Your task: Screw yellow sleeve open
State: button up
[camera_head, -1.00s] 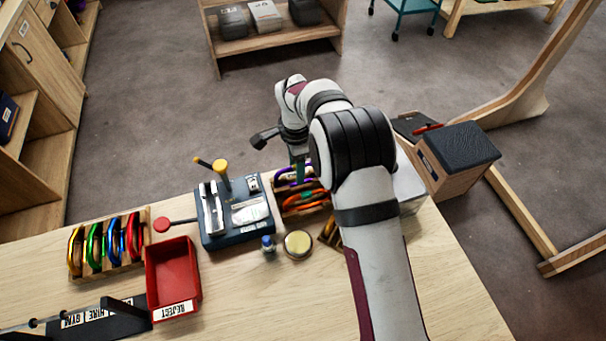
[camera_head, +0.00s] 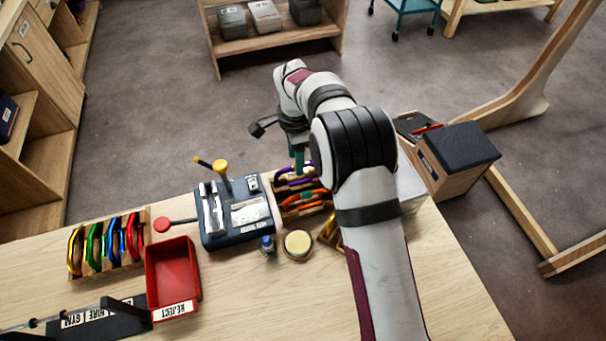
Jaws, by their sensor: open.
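My gripper (camera_head: 298,164), with teal fingers, points down over a wooden rack (camera_head: 306,213) right of the centre of the bench. It is open, and my arm partly covers this area. The rack holds a purple carabiner (camera_head: 284,174) and an orange carabiner (camera_head: 312,197). Whether the fingers touch the purple one I cannot tell. A yellow-gold carabiner (camera_head: 328,230) shows partly beside my arm, and another yellow one (camera_head: 75,251) stands in the left rack. I cannot make out which carabiner bears the yellow sleeve.
A dark fixture (camera_head: 236,234) with a yellow-topped post (camera_head: 221,168) stands left of my gripper. A red reject tray (camera_head: 172,270), a small blue-capped bottle (camera_head: 268,245) and a round cream-topped tin (camera_head: 298,244) stand nearer. Bare bench lies at front centre.

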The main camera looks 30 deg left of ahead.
jog(key=shift+w+a, duration=0.2)
jog(key=shift+f, duration=1.45)
jog(key=shift+s+d, duration=0.55)
jog(key=shift+r, duration=0.1)
jog(key=shift+w+r, duration=0.1)
jog(key=shift+r, duration=1.25)
